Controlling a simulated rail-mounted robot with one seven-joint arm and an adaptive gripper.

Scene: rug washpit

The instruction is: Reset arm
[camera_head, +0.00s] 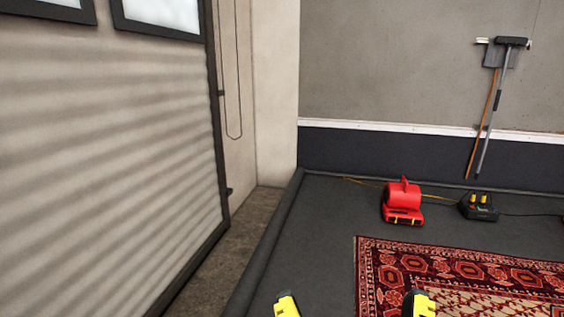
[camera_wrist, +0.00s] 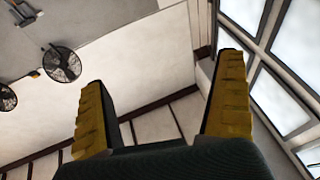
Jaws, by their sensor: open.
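My gripper (camera_head: 354,303) shows at the bottom edge of the head view as two yellow-padded fingertips set wide apart. In the wrist view my gripper (camera_wrist: 163,100) is open, with nothing between its two yellow-and-black fingers. The wrist view looks up past the fingers toward the upper walls and ceiling. The rest of the arm is out of the head view. The fingertips appear in front of the dark floor and the near left part of a patterned red rug (camera_head: 462,272) in the head view.
A red blower (camera_head: 403,203) and a black device with yellow parts (camera_head: 479,206) stand on the pit floor (camera_head: 325,210). A shutter door (camera_head: 105,150) is at left. Wall fans (camera_wrist: 62,64) show in the wrist view.

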